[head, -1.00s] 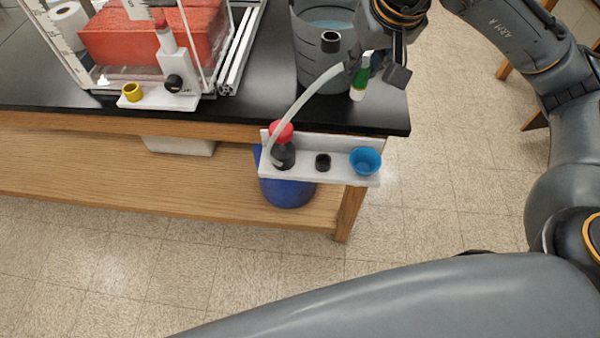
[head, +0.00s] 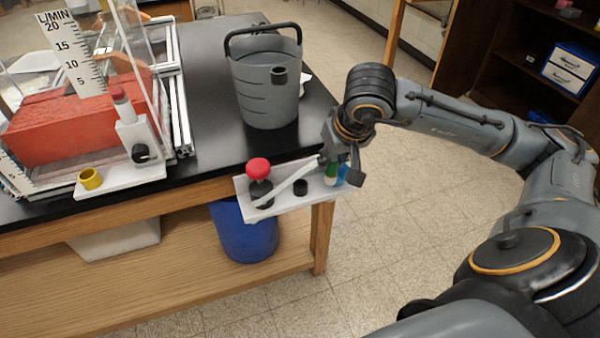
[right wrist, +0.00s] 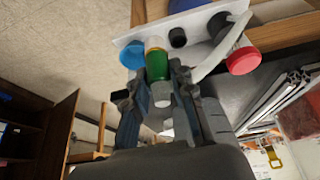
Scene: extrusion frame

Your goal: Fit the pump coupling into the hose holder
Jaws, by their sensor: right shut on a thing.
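A green piece with a pale tip, apparently the pump coupling (head: 331,172), is gripped by my right gripper (head: 340,167). In the right wrist view the green piece (right wrist: 157,64) is between the fingers, its pale and yellowish end towards the white shelf bracket (head: 284,207), apparently the hose holder. The end is between the blue cup (right wrist: 133,54) and black ring (right wrist: 178,38); whether it touches the bracket I cannot tell. A pale hose (head: 290,182) runs from the bracket's left end to near my right gripper. My left gripper is not in view.
A red-capped dark bottle (head: 259,181) stands on the bracket. A grey bucket (head: 266,95) stands on the black tabletop behind. A yellow ring (head: 90,178) and clear tank are at left. A blue bin (head: 245,235) sits below. Floor at right is clear.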

